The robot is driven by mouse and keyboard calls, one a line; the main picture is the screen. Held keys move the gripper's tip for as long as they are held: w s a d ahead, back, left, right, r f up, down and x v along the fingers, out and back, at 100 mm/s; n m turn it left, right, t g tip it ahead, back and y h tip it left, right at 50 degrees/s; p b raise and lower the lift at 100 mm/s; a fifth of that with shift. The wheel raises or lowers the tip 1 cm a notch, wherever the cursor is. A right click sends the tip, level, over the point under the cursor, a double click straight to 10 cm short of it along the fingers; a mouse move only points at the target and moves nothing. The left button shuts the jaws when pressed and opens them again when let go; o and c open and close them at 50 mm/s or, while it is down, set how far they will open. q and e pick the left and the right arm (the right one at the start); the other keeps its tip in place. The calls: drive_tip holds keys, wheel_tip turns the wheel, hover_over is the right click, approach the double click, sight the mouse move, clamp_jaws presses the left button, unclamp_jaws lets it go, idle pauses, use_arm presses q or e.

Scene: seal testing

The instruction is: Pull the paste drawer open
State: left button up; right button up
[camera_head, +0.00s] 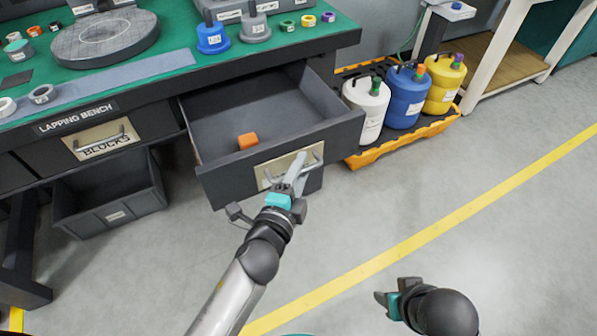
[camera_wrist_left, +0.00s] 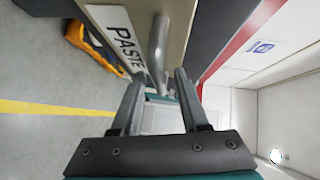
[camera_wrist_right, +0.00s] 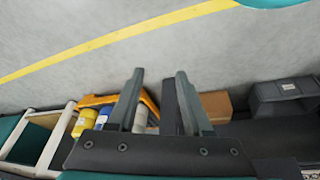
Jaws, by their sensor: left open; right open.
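The paste drawer (camera_head: 350,130) stands pulled out from the bench, and its dark inside shows an orange block (camera_head: 248,141). Its front has a pale plate and a metal bar handle (camera_head: 318,160). In the left wrist view the label reads PASTE (camera_wrist_left: 122,38) beside the handle (camera_wrist_left: 158,45). My left gripper (camera_head: 296,172) is at the handle; in its wrist view the fingers (camera_wrist_left: 157,82) are apart, with the handle's bar at their tips. Contact is unclear. My right gripper (camera_head: 385,300) is open and empty over the floor, away from the drawer; its fingers also show (camera_wrist_right: 160,82).
The BLOCKS drawer (camera_head: 103,141) is shut, left of the paste drawer, with a grey bin (camera_head: 108,205) below. White (camera_head: 366,108), blue (camera_head: 404,98) and yellow (camera_head: 443,85) jugs stand on an orange-edged pallet (camera_head: 400,146) to the right. The floor in front is clear.

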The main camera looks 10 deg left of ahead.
use_arm(q)
drive_tip(key=shift+s, duration=0.1)
drive_tip(key=shift+s+a, duration=0.1)
drive_tip(key=shift+s, duration=0.15)
drive_tip(key=p+v, duration=0.2)
drive_tip(key=v, duration=1.2)
drive_tip(key=shift+s, duration=0.2)
use_arm(e)
drive_tip(key=shift+g, duration=0.4)
drive_tip(key=f, duration=0.2)
drive_tip(key=s+f, duration=0.1)
drive_tip(key=f, duration=0.1)
drive_tip(key=shift+f, duration=0.1)
drive_tip(key=shift+w, duration=0.1)
